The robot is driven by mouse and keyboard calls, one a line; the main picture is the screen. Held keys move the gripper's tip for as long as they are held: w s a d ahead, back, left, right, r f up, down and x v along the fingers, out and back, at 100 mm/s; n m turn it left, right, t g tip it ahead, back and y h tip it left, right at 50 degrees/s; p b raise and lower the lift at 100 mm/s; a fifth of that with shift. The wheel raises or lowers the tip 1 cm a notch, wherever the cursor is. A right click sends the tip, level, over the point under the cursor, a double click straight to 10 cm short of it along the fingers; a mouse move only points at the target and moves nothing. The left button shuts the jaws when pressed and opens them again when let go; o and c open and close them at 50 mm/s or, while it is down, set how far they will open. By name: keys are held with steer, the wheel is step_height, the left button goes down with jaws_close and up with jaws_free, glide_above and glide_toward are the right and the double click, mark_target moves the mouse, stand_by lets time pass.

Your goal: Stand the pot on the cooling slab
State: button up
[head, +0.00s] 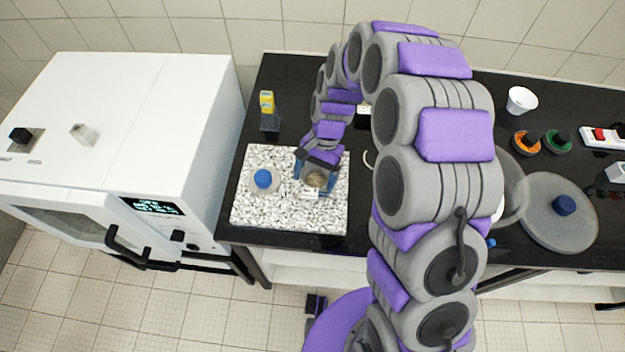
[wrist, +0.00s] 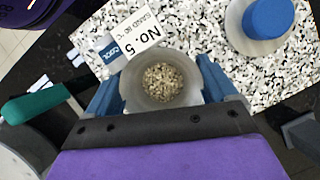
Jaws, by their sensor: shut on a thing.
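The pot (wrist: 160,84) is a pale, translucent cup holding tan grains. In the wrist view it sits between the blue fingers of my gripper (wrist: 165,92), which are shut on its sides. In the head view the pot (head: 315,179) is over the right part of the cooling slab (head: 290,217), a white, black-speckled plate. I cannot tell whether its base touches the slab. A white label reading "No. 5" and "COOL" (wrist: 130,50) shows at the pot's far side. A round lid with a blue knob (head: 263,178) is on the slab's left part.
A white oven (head: 150,110) stands left of the dark bench (head: 290,75). A yellow-topped device (head: 267,105) stands behind the slab. To the right are a large grey lid with a blue knob (head: 558,212) and a white cup (head: 521,100). A green handle (wrist: 40,98) shows near my gripper.

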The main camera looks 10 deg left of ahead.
steer(key=shift+d+f, duration=0.8)
steer(key=shift+f, duration=0.2)
steer(key=shift+w+d, duration=0.1)
steer(key=shift+d, duration=0.05)
steer(key=shift+a, duration=0.25)
steer(key=o, duration=1.3)
steer(key=shift+a+f, duration=0.15)
steer(key=shift+a, duration=0.2)
steer(key=shift+o, duration=1.4)
steer(key=shift+a, duration=0.45)
steer(key=shift+d, duration=0.65)
steer(key=p+v, duration=0.2)
steer(key=v, duration=1)
